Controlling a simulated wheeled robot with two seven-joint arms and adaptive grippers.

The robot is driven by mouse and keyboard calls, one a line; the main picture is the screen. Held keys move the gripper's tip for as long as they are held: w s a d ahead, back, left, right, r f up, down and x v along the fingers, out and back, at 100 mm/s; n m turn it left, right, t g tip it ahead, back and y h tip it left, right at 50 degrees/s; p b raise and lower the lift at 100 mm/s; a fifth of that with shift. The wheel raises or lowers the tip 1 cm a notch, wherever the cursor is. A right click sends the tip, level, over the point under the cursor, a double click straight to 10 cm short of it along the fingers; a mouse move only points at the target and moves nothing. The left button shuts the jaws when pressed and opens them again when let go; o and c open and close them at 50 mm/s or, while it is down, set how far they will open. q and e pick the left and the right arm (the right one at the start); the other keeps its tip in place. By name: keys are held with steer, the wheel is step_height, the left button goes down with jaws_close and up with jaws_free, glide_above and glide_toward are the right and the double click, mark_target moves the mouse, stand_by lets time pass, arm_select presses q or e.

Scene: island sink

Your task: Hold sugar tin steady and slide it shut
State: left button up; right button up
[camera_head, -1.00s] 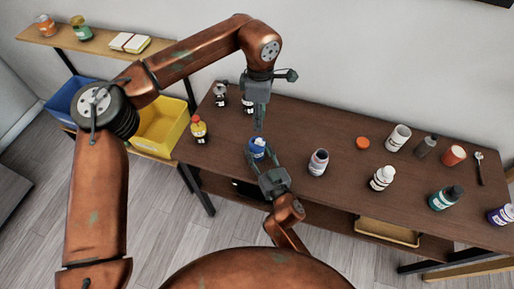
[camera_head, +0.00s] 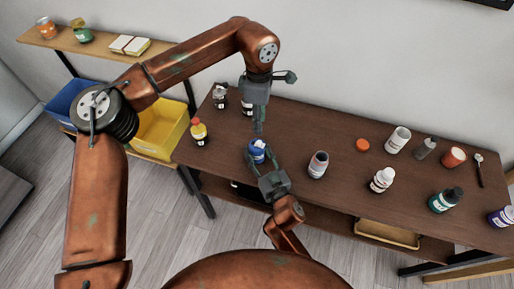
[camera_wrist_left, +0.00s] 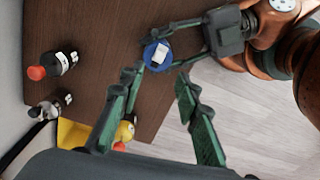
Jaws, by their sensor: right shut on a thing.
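The sugar tin appears as a small round blue tin (camera_head: 257,147) with a white patch on top, at the front edge of the dark table; it also shows in the left wrist view (camera_wrist_left: 151,60). My right gripper (camera_head: 262,165) is shut on it from the front, with its fingers (camera_wrist_left: 180,43) on either side of the tin in the left wrist view. My left gripper (camera_head: 258,126) points down above and just behind the tin. Its two green fingers (camera_wrist_left: 160,95) are spread apart and empty. The tin's lower part is hidden.
A yellow bin (camera_head: 161,130) is at the left.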

arm_select(q)
steer(key=m+g+h, duration=0.2)
steer(key=h, duration=0.2)
glide_toward(259, 142)
steer(key=x, duration=0.8)
steer(key=shift+f, duration=0.1)
steer(key=shift+c, duration=0.5)
jaws_close()
